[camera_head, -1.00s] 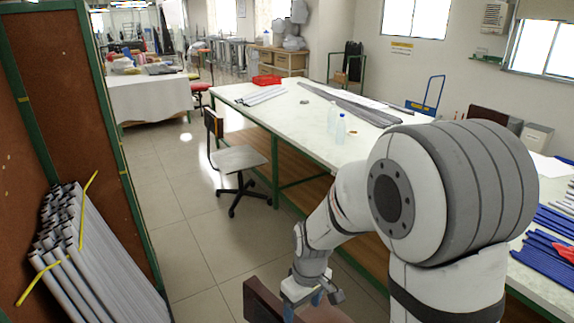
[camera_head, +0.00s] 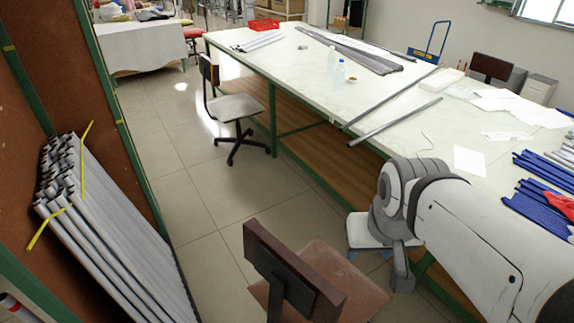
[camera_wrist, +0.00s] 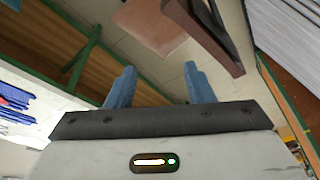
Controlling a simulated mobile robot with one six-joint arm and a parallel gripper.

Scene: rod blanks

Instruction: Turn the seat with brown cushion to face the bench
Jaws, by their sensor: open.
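The seat with brown cushion stands in the lower middle of the head view. Its dark brown backrest (camera_head: 283,262) is at the near left, and its brown cushion (camera_head: 345,280) extends to the right, toward the bench. The backrest looks roughly parallel to the bench's near edge. The bench (camera_head: 290,62) has a pale top and green frame. My gripper (camera_head: 368,252) is open and empty, above and beyond the cushion, beside the bench edge. In the wrist view its blue fingers (camera_wrist: 161,72) are apart, with the cushion (camera_wrist: 150,25) and backrest (camera_wrist: 205,35) beyond them, not between them.
A second chair (camera_head: 238,107) with a pale seat stands at the bench farther back. A rack of grey rods (camera_head: 105,220) with yellow straps is at the left. Grey rods (camera_head: 395,122) and blue rods (camera_head: 545,185) lie on the bench.

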